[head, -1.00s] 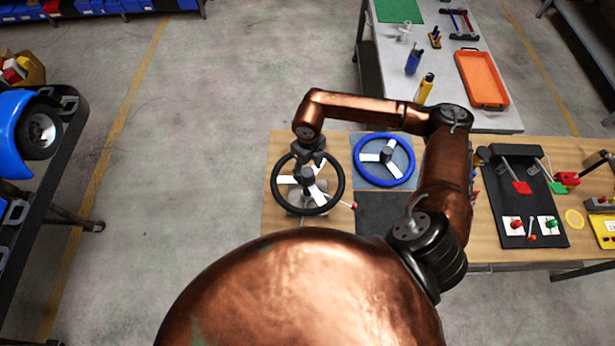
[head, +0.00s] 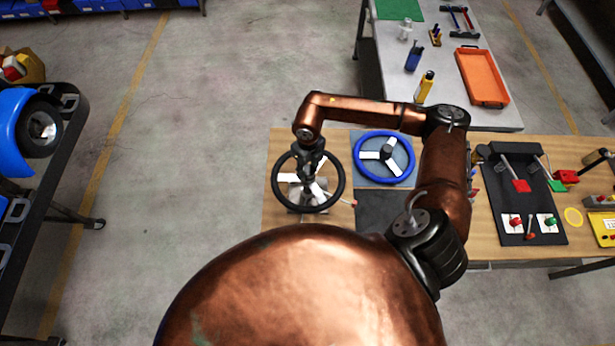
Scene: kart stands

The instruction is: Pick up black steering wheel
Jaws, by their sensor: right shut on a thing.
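The black steering wheel (head: 275,185) is at the left end of the wooden table, with a black rim and pale spokes. It sits over a pale mount that shows through the spokes. My right gripper (head: 308,174) comes down from above onto the hub at the wheel's middle and is shut on it. The gripper and wrist hide most of the hub. I cannot tell whether the wheel is clear of the mount. My left gripper is not in view.
A blue steering wheel (head: 358,172) lies close on the right, on a grey-blue mat. A small red-tipped lever (head: 351,203) is beside the black wheel. A black panel with levers (head: 530,225) is farther right. An orange tray (head: 482,78) is on the back table.

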